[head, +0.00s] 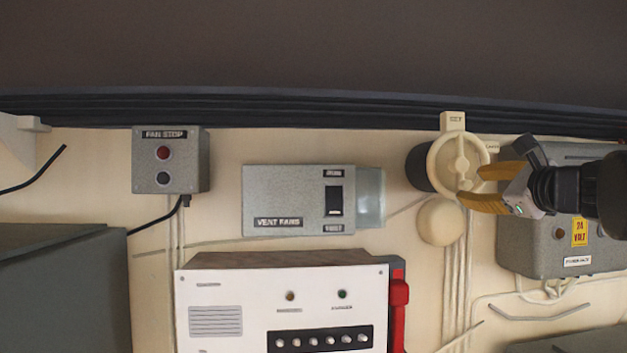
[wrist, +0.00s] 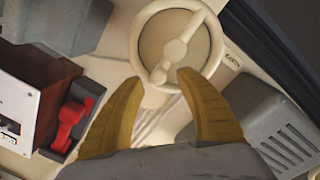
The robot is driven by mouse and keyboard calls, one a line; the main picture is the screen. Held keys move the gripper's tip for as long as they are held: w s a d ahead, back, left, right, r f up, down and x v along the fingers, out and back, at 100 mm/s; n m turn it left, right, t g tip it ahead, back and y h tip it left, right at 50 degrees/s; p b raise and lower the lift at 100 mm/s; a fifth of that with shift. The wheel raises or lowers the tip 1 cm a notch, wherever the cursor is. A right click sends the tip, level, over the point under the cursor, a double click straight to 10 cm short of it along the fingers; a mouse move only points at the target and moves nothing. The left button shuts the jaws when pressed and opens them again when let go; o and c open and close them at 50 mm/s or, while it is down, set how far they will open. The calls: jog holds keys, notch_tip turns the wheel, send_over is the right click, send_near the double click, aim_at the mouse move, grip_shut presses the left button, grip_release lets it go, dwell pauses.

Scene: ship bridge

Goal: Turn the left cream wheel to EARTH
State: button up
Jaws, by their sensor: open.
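The cream wheel (head: 458,164) is a round rim with a hub and a crossbar, mounted on a dark cylinder on the cream wall. My gripper (head: 468,187) has yellow fingers and is open at the wheel's lower right. In the wrist view its fingertips (wrist: 160,76) lie near the crossbar's lower end; I cannot tell whether they touch.
A grey 24 VOLT box (head: 545,255) is behind my arm at right. A cream round cover (head: 440,222) sits just below the wheel. The VENT FANS box (head: 270,195), FAN STOP box (head: 190,180), a white panel (head: 225,290) and a red handset (head: 399,295) are to the left.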

jog(key=shift+w+a, duration=0.2)
jog(key=shift+w, duration=1.2)
grip_shut()
jog(key=m, duration=0.2)
jog(key=a+m, duration=0.1)
jog(key=shift+a+r+m, duration=0.1)
jog(key=shift+a+m, duration=0.1)
jog(key=shift+m, duration=0.2)
jog(key=m, duration=0.1)
jog(key=a+m, duration=0.1)
jog(key=shift+s+r+m, duration=0.1)
jog(key=shift+r+m, duration=0.15)
jog(key=shift+m, duration=0.15)
jog(key=m, duration=0.2)
jog(key=a+r+m, duration=0.1)
jog(key=m, duration=0.2)
jog(key=shift+a+r+m+t+p, duration=0.15)
jog(key=shift+r+m+t+p, duration=0.05)
jog(key=shift+m+t+p, duration=0.15)
